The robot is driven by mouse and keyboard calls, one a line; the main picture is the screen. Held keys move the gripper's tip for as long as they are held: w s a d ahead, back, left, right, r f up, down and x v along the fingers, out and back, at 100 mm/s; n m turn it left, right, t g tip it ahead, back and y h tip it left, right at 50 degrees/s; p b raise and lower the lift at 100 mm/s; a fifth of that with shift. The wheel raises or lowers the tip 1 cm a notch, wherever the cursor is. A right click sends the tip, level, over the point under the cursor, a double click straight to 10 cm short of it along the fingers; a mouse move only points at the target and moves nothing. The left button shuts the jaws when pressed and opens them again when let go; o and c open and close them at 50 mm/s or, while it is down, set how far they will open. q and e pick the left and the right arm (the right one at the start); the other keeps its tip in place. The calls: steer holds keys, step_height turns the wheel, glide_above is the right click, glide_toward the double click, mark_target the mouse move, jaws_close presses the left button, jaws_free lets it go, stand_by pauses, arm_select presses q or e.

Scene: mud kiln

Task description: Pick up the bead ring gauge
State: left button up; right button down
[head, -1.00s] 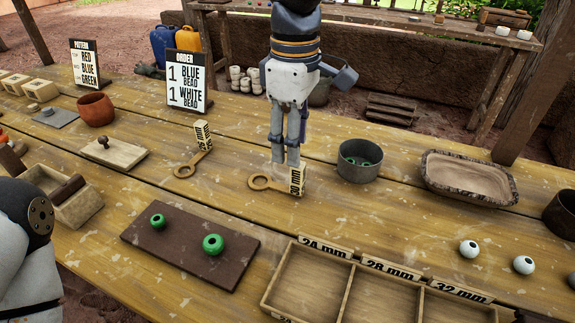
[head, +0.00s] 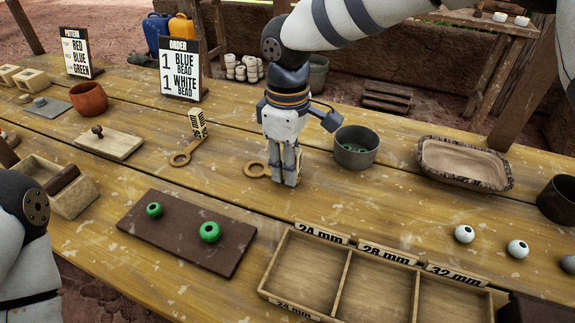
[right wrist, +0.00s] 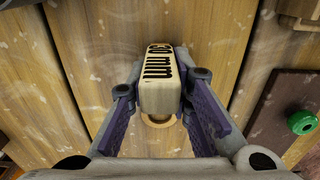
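The bead ring gauge (head: 257,170) lies on the wooden table, its ring showing left of my right gripper (head: 288,180) in the head view. Its upright block handle is mostly hidden there by the fingers. In the right wrist view the pale block (right wrist: 160,85), with dark "mm" lettering, stands between the two fingers of my right gripper (right wrist: 160,68). Narrow gaps show beside the block, so the gripper looks open around it. Part of the ring shows below the block. A second ring gauge (head: 182,158) lies farther left. My left gripper is out of view.
A dark board (head: 185,235) with two green beads lies in front. A divided wooden tray (head: 335,285) is at the front right. A grey pot (head: 356,148) with green beads stands close right of my gripper. An order sign (head: 181,70) stands behind.

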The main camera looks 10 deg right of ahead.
steer(key=shift+r, duration=0.1)
steer(key=shift+r, duration=0.25)
steer(key=r, duration=0.3)
steer(key=shift+s+a+r, duration=0.15)
steer(key=shift+a+r, duration=0.05)
steer(key=shift+a, duration=0.05)
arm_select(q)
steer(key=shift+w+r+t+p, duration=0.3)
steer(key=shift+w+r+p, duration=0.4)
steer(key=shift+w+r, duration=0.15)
arm_select(e)
steer(key=s+a+r, duration=0.8)
steer(key=a+r, duration=0.1)
steer(key=a, duration=0.1)
steer(key=shift+s+a, duration=0.2)
steer(key=shift+s, duration=0.1)
